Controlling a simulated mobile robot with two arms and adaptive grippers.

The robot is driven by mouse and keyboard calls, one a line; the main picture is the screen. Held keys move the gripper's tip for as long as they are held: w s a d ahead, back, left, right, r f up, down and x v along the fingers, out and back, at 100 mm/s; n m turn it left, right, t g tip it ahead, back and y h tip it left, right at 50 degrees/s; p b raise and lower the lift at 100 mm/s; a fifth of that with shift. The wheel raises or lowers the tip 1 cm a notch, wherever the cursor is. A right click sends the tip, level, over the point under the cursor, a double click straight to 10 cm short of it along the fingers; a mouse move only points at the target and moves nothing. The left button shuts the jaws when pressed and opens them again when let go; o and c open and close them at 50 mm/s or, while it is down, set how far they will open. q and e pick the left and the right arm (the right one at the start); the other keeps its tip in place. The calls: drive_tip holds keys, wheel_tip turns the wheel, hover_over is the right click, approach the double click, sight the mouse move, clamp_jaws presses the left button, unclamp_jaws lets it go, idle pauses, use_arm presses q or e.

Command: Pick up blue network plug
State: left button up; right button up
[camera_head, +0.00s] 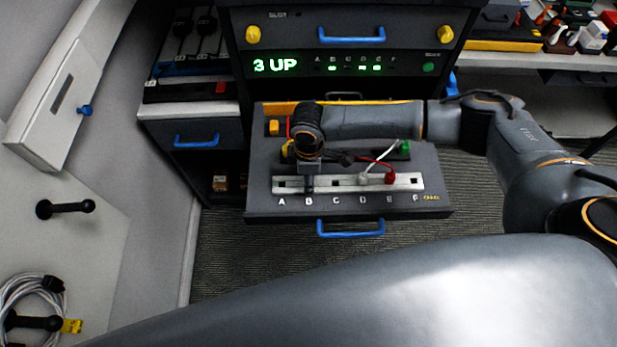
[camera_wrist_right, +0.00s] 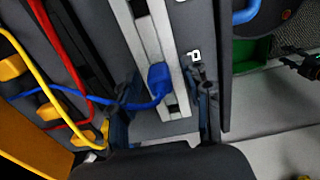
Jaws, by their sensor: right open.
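The blue network plug (camera_wrist_right: 158,78) sits on the pale slotted rail (camera_wrist_right: 138,28) in the right wrist view, beside a printed letter that looks like B. Its blue cable bends away to the left. My right gripper (camera_wrist_right: 164,105) is open, with one dark finger on each side of the plug, apart from it. In the head view my right gripper (camera_head: 308,168) points down over the rail (camera_head: 340,183) at slot B and hides the blue plug.
A white plug (camera_head: 363,179) and a red plug (camera_head: 390,178) stand on the rail near D and E. Yellow and red cables (camera_wrist_right: 62,70) run close beside the gripper. The open drawer (camera_head: 265,205) has a blue handle (camera_head: 350,228). A panel above reads "3 UP".

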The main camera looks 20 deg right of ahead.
clamp_jaws()
drive_tip(key=shift+r, duration=0.1)
drive_tip(key=shift+r+b, duration=0.35)
drive_tip(key=shift+r, duration=0.15)
drive_tip(key=s+d+r+p, duration=0.1)
drive_tip(key=s+d+r, duration=0.2)
drive_tip(key=d+r, duration=0.3)
drive_tip(key=s+d+r+p, duration=0.1)
drive_tip(key=s+d+r, duration=0.2)
drive_tip(key=d+r, duration=0.3)
wheel_tip(320, 180, up, 3)
drive_tip(key=shift+s+d+r, duration=0.2)
drive_tip(key=shift+d, duration=0.05)
idle(0.6)
drive_tip(key=shift+w, duration=0.15)
